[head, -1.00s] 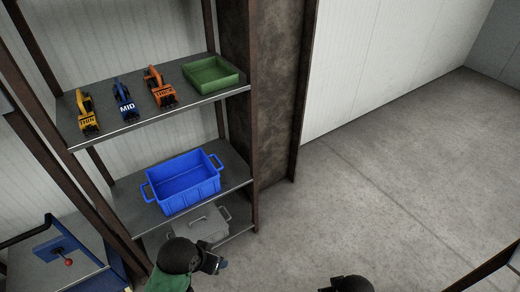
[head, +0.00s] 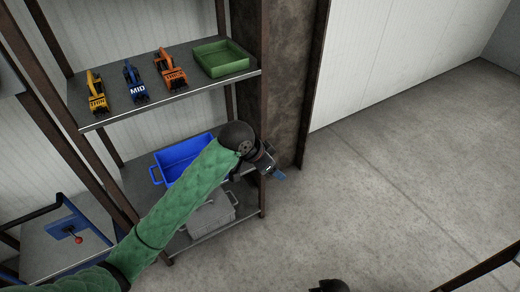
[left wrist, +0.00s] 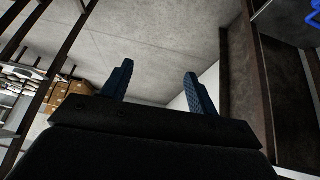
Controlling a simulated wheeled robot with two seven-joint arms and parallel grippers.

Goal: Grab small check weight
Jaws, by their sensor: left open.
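Three excavator-shaped pieces stand in a row on the upper shelf (head: 203,91): a yellow one (head: 96,92), a blue one marked MID (head: 136,83) and an orange one (head: 170,70). The lettering on the yellow and orange ones is too small to read surely. I cannot tell for certain which is the small check weight. My left gripper (head: 280,174) is in front of the rack's right post, below and right of these pieces, and apart from them. In the left wrist view its two blue fingers (left wrist: 157,80) are spread with nothing between them.
A green tray (head: 222,68) sits at the right of the upper shelf. A blue crate (head: 172,160) on the shelf below is partly hidden by my left arm. A grey lidded box (head: 208,214) is lower down. Open floor lies to the right.

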